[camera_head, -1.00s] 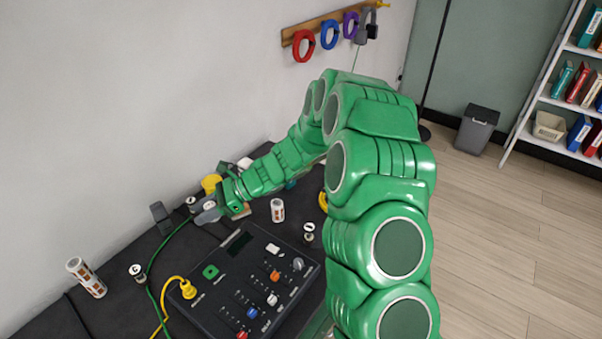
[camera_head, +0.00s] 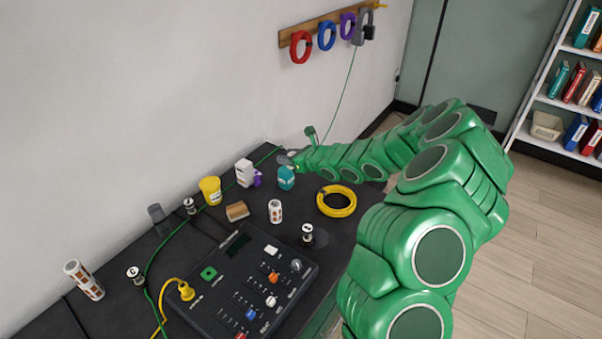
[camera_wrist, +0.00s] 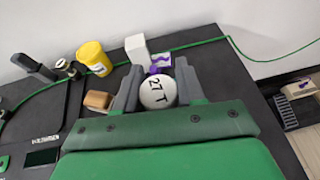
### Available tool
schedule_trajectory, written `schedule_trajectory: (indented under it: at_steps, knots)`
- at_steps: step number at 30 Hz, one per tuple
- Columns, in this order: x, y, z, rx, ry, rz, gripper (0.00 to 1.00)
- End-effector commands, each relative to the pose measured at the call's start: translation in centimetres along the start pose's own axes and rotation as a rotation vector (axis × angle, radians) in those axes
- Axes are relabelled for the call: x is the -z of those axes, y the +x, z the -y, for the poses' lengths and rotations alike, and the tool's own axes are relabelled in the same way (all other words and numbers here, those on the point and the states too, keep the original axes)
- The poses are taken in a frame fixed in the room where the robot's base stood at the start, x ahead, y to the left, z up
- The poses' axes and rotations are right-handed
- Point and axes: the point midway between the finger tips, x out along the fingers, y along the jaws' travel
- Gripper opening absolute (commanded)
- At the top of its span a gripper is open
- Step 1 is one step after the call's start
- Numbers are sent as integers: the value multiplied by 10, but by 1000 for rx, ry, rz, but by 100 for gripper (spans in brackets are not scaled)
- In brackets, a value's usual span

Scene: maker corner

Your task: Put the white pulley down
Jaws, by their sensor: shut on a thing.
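The white pulley (camera_wrist: 157,92), a round disc marked "27 T", sits between the two grey fingers of my gripper (camera_wrist: 158,84) in the wrist view. The gripper is shut on it. The pulley is mostly hidden there. I cannot tell how high it is above the table.
A white box (camera_head: 245,173), a purple item (camera_head: 257,178), a yellow cup (camera_head: 210,190) and a brown block (camera_head: 237,211) stand left of the gripper. A yellow cable coil (camera_head: 337,201) lies nearer. A control panel (camera_head: 243,285) fills the front. A green cable (camera_wrist: 235,58) runs along the back.

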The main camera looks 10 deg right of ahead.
Motion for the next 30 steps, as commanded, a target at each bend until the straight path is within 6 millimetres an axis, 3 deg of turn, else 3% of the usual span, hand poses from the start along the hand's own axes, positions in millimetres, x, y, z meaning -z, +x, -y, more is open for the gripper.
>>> schedule_trajectory:
  at_steps: [6,17,30]
  knots:
    - [18,-13,25,85,38,3,9]
    - [32,-20,40,139,56,-1,10]
    - [39,15,68,143,52,-5,9]
